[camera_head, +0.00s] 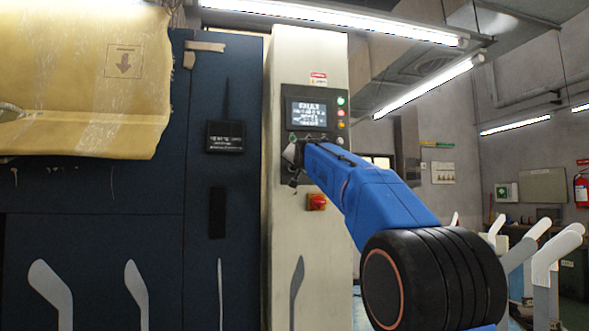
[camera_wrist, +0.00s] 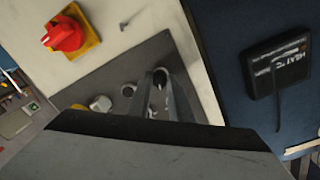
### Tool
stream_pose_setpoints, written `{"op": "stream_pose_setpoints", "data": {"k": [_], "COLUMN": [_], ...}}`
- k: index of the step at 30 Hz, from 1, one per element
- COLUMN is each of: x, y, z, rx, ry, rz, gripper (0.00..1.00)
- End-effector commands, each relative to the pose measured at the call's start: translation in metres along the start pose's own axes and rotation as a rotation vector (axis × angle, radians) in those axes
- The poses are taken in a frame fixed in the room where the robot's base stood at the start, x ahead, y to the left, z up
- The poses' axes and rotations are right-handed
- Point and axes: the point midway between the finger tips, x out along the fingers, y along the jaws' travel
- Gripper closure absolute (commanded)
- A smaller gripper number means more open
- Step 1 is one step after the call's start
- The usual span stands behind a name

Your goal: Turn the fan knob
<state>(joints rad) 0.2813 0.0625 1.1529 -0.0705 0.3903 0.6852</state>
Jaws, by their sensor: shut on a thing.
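The control panel (camera_head: 287,106) is a dark plate with a lit screen on a pale column. My gripper (camera_head: 291,154) reaches its lower left part, and my arm hides much of the panel's lower edge. In the wrist view my gripper (camera_wrist: 160,83) has its two narrow fingers closed around a small dark knob (camera_wrist: 159,79) on the grey plate. The fingers cover most of this knob, and no label on it is readable, so I cannot confirm that it is the fan knob. A pale round knob (camera_wrist: 100,103) sits beside it.
A red rotary switch on a yellow plate (camera_wrist: 66,34) is near the panel; it also shows below my arm in the head view (camera_head: 317,202). A dark "HEAT" box (camera_wrist: 277,66) is on the blue cabinet (camera_head: 205,185). Pale sock forms (camera_head: 548,255) stand at right.

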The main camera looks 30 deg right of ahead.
Motion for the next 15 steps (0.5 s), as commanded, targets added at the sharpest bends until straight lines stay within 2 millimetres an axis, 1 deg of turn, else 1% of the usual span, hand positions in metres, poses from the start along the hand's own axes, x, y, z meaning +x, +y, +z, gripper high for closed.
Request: {"op": "stream_pose_setpoints", "data": {"k": [6,15], "x": [0.0002,0.0002], "y": [0.0009,0.0010], "z": [0.0000,0.0001], "rx": [0.110,0.175], "ry": [-0.005,-0.008], "rz": [0.000,0.000], "gripper": [1.00,1.00]}}
